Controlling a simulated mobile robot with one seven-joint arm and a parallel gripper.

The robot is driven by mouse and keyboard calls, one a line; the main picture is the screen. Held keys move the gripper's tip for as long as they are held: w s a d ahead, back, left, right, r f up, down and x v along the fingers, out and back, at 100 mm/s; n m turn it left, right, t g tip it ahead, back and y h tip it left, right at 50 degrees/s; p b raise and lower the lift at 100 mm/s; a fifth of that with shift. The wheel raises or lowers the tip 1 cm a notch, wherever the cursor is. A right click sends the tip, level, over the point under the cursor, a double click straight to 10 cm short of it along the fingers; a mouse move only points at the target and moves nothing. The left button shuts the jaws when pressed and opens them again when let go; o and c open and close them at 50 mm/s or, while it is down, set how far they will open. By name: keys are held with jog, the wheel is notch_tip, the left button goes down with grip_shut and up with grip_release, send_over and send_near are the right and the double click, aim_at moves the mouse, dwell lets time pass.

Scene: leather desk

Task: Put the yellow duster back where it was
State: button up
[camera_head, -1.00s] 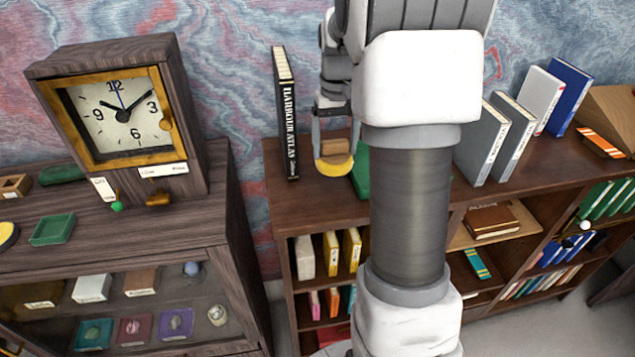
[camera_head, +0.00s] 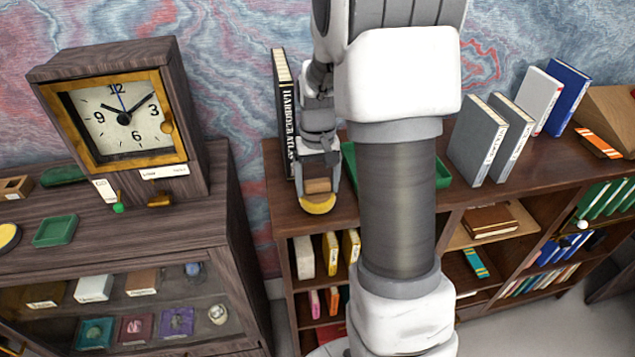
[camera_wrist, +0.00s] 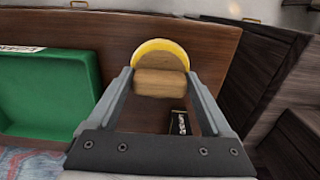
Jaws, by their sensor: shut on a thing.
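The yellow duster (camera_head: 317,204) has a wooden block handle and a rounded yellow pad. My gripper (camera_head: 318,187) is shut on its wooden handle, near the front left edge of the bookshelf top (camera_head: 340,222). In the wrist view the duster (camera_wrist: 161,50) sits between the fingertips (camera_wrist: 160,84), its yellow pad pointing away from the palm. Whether the pad touches the shelf top cannot be told. A green tray (camera_head: 349,165) lies behind and to the right, partly hidden by my arm; it also shows in the wrist view (camera_wrist: 45,95).
The tall black Harbour Atlas (camera_head: 281,100) stands just behind my gripper. A wooden cabinet (camera_head: 130,235) with a clock (camera_head: 125,115) and a small green tray (camera_head: 55,230) stands left, across a gap. Grey books (camera_head: 478,140) stand right of my arm.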

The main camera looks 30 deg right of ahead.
jog(key=shift+f, duration=0.2)
jog(key=o, duration=1)
jog(key=shift+r, duration=0.1)
